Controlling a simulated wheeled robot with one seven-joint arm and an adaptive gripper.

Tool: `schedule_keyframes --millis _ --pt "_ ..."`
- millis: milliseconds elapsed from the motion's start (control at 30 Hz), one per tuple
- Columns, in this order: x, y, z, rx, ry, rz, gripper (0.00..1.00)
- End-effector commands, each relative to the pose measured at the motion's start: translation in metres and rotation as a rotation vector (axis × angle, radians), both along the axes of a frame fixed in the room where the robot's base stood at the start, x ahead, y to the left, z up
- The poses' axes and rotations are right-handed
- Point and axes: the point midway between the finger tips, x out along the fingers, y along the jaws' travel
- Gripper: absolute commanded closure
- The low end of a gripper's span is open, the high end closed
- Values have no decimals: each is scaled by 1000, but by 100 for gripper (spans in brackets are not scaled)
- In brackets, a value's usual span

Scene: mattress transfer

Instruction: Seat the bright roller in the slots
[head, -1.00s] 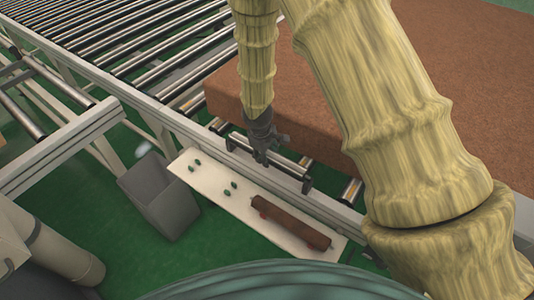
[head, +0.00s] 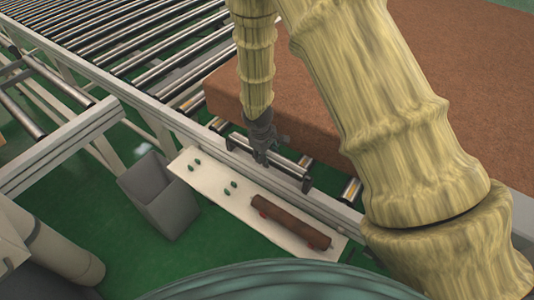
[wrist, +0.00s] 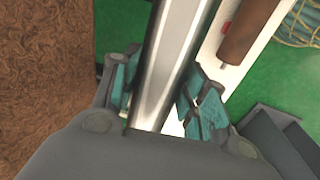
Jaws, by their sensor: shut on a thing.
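The bright roller (head: 287,162) is a shiny metal cylinder at the side rail of the conveyor in the head view. It also runs up through the middle of the wrist view (wrist: 174,55). My gripper (head: 262,157) is shut on it from above, with teal finger pads on either side of it in the wrist view (wrist: 160,98). Dark slot brackets stand at the roller's ends, the near one (head: 307,184) at lower right. The roller lies along the line between them. I cannot tell whether its ends are down in the slots.
A brown, worn roller (head: 290,222) lies on a white shelf (head: 225,205) with small green pegs. A grey open bin (head: 158,195) stands to its left. A large brown mattress (head: 225,98) lies on the conveyor rollers (head: 110,40) behind my gripper.

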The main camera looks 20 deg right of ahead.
Motion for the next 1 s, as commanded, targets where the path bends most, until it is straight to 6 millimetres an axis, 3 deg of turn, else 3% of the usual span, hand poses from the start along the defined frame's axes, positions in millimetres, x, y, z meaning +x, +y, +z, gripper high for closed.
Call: schedule_keyframes --millis 1000 --pt "1 0 -18 0 -1 0 100"
